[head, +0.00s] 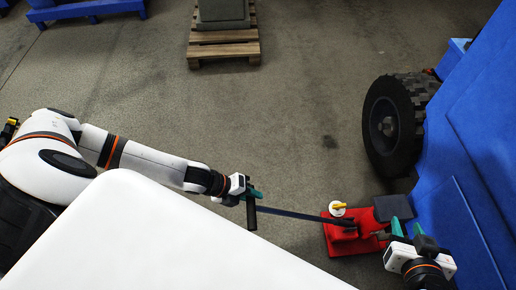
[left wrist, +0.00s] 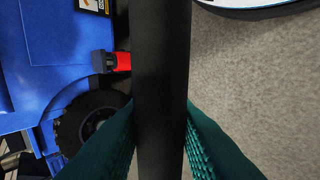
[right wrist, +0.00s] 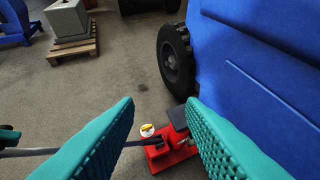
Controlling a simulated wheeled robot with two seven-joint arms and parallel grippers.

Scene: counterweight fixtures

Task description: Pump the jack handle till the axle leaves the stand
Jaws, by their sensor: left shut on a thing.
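The red jack (head: 338,243) sits on the floor beside the blue machine. Its long dark handle (head: 300,214) runs left from it, low and nearly level. My left gripper (head: 251,194) is shut on the black grip at the handle's far end, and the grip (left wrist: 160,80) fills the middle of the left wrist view. My right gripper (head: 404,230) is empty, over the jack's right side. Its fingers stand wide apart in the right wrist view (right wrist: 165,130), with the jack (right wrist: 170,150) showing between them. The axle and stand cannot be made out clearly.
A black wheel (head: 398,120) stands by the blue machine (head: 475,150). A yellow lever on a white disc (head: 338,206) is at the jack. A wooden pallet (head: 223,48) bears a grey block (head: 222,12) at the back. The middle floor is clear.

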